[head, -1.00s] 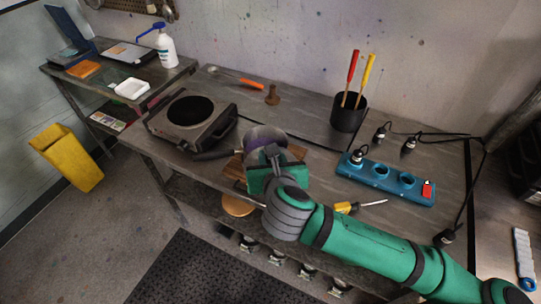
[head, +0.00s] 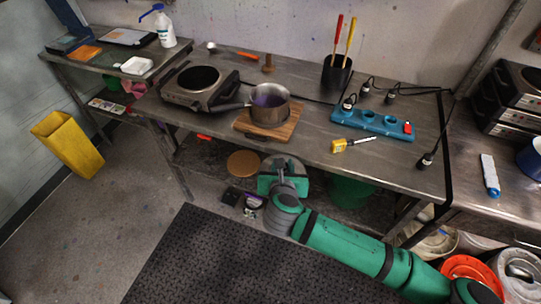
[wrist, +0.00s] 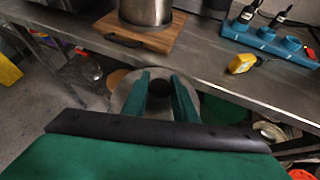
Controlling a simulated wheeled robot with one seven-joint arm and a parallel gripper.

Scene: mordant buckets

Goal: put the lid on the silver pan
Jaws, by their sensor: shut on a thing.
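The silver pan (head: 266,106) stands upright and uncovered, with purple contents, on a wooden board (head: 291,125) near the bench's front edge. Its dark handle points left. In the wrist view the pan (wrist: 146,12) shows at the top, beyond my gripper. My gripper (wrist: 161,88) is shut on the dark knob of a round grey lid (wrist: 128,96). Part of the lid is hidden behind the fingers. In the head view my gripper (head: 283,172) is in front of the bench, below its top edge, and the lid's rim shows around it, apart from the pan.
A hot plate (head: 199,88) stands left of the pan. A black pot (head: 336,74) holds two tools. The bench's front edge and lower shelf are close to my gripper.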

